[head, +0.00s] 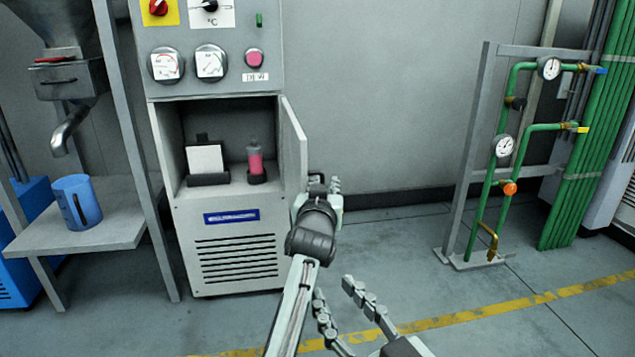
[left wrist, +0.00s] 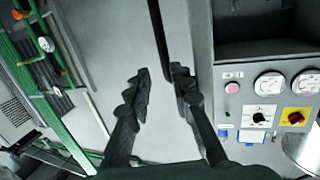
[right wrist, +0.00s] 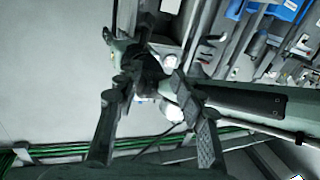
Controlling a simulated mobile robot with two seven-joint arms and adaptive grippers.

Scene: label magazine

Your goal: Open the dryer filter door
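The dryer cabinet (head: 225,255) stands left of centre in the head view. Its door (head: 294,150) is hinged on the right and swung well out, so the compartment behind it is exposed. My left gripper (head: 326,182) is beside the door's outer face, to its right. In the left wrist view its fingers (left wrist: 160,75) are apart, with one finger close to the door panel; I cannot tell whether they touch. The door handle is not clearly visible. My right gripper (head: 335,290) is low in front of the cabinet, open and empty.
Inside the compartment are a white card in a dark holder (head: 206,160) and a pink bottle (head: 256,162). A shelf (head: 110,235) with a blue jug (head: 78,202) stands left. Green pipes and a grey frame (head: 475,150) stand right. The floor between is clear.

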